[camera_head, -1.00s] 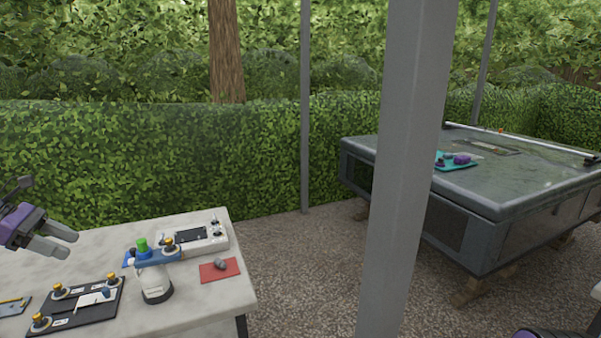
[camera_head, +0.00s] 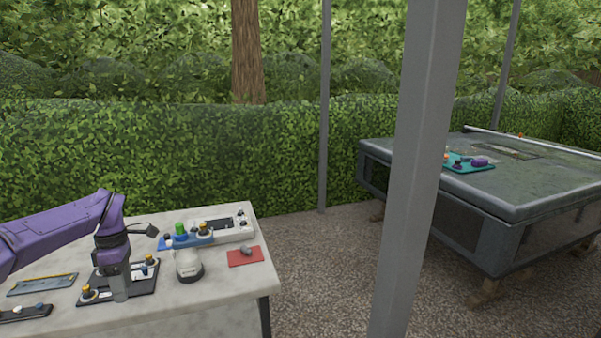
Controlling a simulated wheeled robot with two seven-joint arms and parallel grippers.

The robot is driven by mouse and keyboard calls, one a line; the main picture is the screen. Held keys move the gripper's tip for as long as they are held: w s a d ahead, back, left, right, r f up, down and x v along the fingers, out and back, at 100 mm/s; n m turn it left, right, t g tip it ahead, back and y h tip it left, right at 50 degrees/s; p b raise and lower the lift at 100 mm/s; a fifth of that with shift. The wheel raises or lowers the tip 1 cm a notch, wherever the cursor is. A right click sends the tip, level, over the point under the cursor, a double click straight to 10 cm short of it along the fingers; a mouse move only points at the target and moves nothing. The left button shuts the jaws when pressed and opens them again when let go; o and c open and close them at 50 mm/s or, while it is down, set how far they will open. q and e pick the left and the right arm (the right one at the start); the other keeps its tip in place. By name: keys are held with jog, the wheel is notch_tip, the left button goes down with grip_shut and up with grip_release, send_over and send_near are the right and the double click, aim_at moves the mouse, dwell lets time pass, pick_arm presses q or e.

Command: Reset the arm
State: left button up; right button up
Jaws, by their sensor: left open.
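My left arm (camera_head: 50,236) is purple and reaches in from the left over the white table (camera_head: 225,282). My left gripper (camera_head: 119,295) points down, open, with its grey fingers in front of the black tray (camera_head: 145,277). Nothing shows between the fingers, and I cannot tell whether they touch the tray. The gripper hides part of the tray. My right gripper is out of view.
A grey post (camera_head: 420,170) stands before a large dark table (camera_head: 520,225) with a teal tray (camera_head: 483,168). Gravel lies between.

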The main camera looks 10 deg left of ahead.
pick_arm(q)
jog(key=s+d+f+m+t+y, duration=0.35)
jog(key=d+f+m+y, duration=0.25)
jog(key=f, duration=0.6)
jog(key=s+d+f+m+t+y, duration=0.2)
jog(key=s+d+f+m+y, duration=0.3)
jog(key=f, duration=0.6)
jog(key=s+d+f+m+h, duration=0.3)
jog(key=s+d, duration=0.3)
jog(key=s, duration=0.4)
jog(key=s+d+f+m+h, duration=0.3)
jog(key=s+d+f+m, duration=0.1)
jog(key=s, duration=0.6)
jog(key=d+f, duration=0.1)
jog(key=d, duration=0.1)
jog(key=shift+d+g+h, duration=0.35)
jog(key=shift+h, duration=0.05)
